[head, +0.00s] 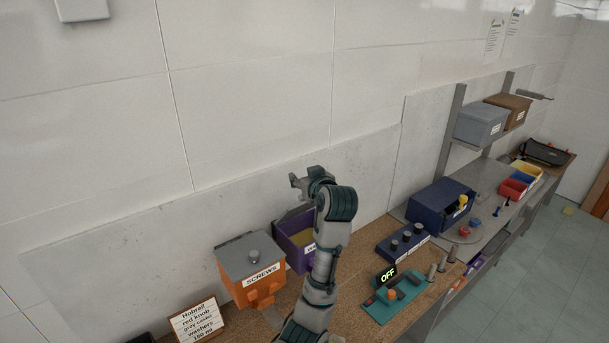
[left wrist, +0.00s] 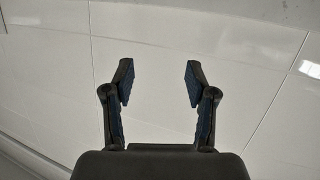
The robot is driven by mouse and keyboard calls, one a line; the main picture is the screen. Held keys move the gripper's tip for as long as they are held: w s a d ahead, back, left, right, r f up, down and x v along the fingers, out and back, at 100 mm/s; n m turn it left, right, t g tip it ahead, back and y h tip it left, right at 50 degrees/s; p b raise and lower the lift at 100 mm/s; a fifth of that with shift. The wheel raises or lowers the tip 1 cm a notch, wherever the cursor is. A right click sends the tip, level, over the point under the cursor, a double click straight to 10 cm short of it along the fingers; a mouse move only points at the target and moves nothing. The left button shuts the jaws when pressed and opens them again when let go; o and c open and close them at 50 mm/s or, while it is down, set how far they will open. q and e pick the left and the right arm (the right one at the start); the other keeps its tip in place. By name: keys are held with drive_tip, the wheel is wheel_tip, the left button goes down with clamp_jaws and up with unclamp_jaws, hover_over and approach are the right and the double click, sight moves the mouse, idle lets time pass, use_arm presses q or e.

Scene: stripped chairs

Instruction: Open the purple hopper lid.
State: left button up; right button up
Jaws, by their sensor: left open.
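The purple hopper (head: 281,246) stands on the cork bench just right of the orange SCREWS hopper. Its top looks open, and tan contents show inside. A raised lid cannot be told apart from its back wall, and my left arm hides its right part and label. My left gripper (head: 296,183) is above the hopper, near the wall, apart from it and empty. In the left wrist view the left gripper (left wrist: 158,82) has its two fingers spread, with only white wall tiles beyond. My right gripper is not in view.
The orange SCREWS hopper (head: 240,288) has a shut grey lid with a knob. A text card (head: 196,321) stands at its left. Right of my arm are a teal OFF switch board (head: 397,300), a dark blue block with knobs (head: 397,255) and a blue bin (head: 432,208). The wall is close behind.

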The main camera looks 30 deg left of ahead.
use_arm(q)
drive_tip(key=v, duration=1)
drive_tip(key=shift+d, duration=0.4)
